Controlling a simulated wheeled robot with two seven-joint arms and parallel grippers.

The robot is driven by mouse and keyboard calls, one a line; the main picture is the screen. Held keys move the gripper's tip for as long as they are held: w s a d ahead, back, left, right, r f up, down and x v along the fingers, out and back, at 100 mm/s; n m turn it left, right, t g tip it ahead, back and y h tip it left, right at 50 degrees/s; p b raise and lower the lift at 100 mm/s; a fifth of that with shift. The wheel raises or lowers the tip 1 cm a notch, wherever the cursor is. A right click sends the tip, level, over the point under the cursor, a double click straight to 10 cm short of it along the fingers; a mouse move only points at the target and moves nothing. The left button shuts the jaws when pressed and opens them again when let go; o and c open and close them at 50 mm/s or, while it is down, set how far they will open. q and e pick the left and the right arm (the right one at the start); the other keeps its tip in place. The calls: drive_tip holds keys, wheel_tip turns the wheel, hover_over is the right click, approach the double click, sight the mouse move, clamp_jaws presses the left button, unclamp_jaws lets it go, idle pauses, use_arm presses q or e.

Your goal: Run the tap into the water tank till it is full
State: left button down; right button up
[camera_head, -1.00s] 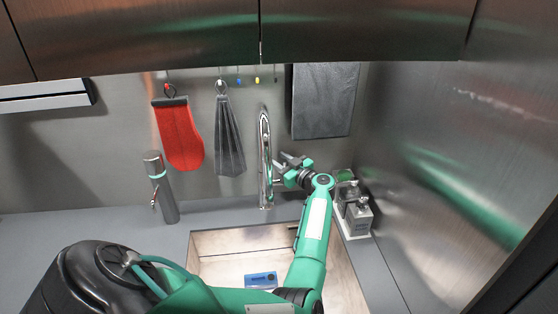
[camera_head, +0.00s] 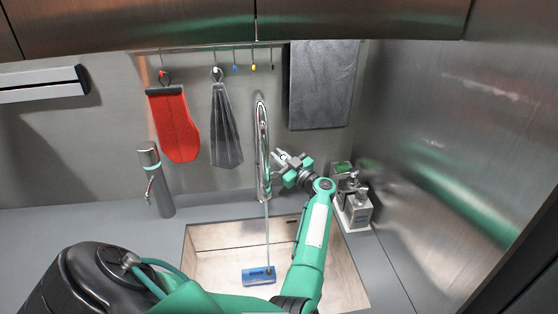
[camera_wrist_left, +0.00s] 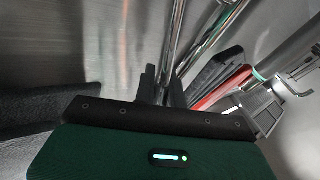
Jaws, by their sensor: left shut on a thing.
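The chrome tap (camera_head: 263,150) stands at the back edge of the sink, and it also shows in the left wrist view (camera_wrist_left: 208,38). A thin stream of water (camera_head: 267,225) falls from its spout. The blue water tank (camera_head: 259,276) lies in the sink under the stream; its water level is too small to tell. My left gripper (camera_head: 283,162) is at the right side of the tap, shut on the tap's handle, which its fingers mostly hide. The fingers show in the left wrist view (camera_wrist_left: 163,86). My right gripper is not in view.
The sink (camera_head: 215,240) is otherwise bare. Dispensers (camera_head: 357,207) stand on the counter to its right, close to my left forearm. A grey cylinder with a small spout (camera_head: 157,185) stands at left. A red mitt (camera_head: 175,125) and dark cloths (camera_head: 322,85) hang behind.

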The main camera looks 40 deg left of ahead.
use_arm(q)
drive_tip(key=shift+s+d+f+y, duration=0.15)
drive_tip(key=shift+s+d+y, duration=0.05)
drive_tip(key=shift+y, duration=0.1)
drive_tip(key=c, duration=1.5)
unclamp_jaws()
